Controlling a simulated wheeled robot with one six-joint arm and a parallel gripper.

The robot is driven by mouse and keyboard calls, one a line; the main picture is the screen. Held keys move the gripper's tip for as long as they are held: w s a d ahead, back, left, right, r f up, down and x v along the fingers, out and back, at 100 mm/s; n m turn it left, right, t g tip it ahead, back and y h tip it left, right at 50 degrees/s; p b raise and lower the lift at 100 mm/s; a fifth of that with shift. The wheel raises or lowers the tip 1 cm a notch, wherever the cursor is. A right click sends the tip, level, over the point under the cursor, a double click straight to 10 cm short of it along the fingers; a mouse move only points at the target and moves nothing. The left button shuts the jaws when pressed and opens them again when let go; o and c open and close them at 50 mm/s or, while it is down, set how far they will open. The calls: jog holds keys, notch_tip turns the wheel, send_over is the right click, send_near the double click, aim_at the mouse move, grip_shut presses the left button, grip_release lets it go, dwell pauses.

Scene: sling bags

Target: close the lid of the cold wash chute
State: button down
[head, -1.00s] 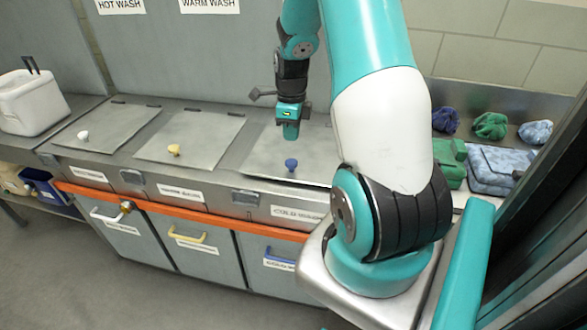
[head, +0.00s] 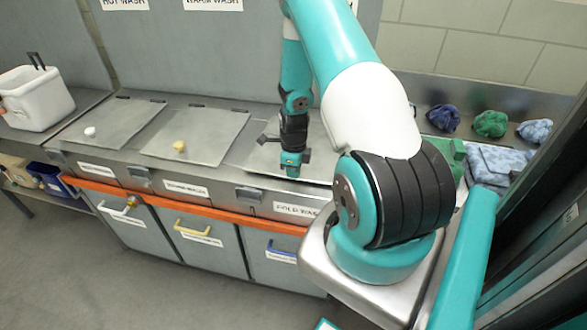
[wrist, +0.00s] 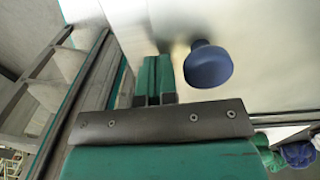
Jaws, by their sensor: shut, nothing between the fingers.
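The cold wash lid (head: 262,153) is a grey metal panel behind the "COLD WASH" label (head: 296,210). It lies flat or nearly flat; I cannot tell whether a thin gap is left at its front edge. Its round blue knob (wrist: 208,66) shows in the wrist view just right of my fingers, apart from them in the picture. In the head view my gripper hides the knob. My gripper (head: 292,170) is low over the lid's front part, pointing down. Its green fingers (wrist: 153,78) are together and empty; contact with the lid cannot be made out.
Two similar lids lie flat to the left, with a white knob (head: 90,132) and a yellow knob (head: 179,146). A white basket (head: 38,100) stands at the far left. Rolled cloths (head: 490,124) and folded bags (head: 495,162) lie on the right. An orange rail (head: 180,203) runs along the front.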

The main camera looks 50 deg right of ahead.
jog(key=shift+f, duration=0.1)
jog(key=shift+f+b, duration=0.85)
jog(key=shift+b, duration=0.05)
jog(key=shift+s+a+f, duration=0.1)
jog(key=shift+a+f, duration=0.05)
jog(key=shift+f, duration=0.1)
jog(key=shift+s+a, duration=0.1)
notch_tip(320, 180, up, 5)
jog(key=p, duration=0.3)
jog(key=shift+r+p, duration=0.15)
jog(key=shift+p, duration=0.15)
notch_tip(320, 180, up, 10)
jog(key=b, duration=0.3)
jog(key=shift+d+f, duration=0.2)
jog(key=shift+w, duration=0.2)
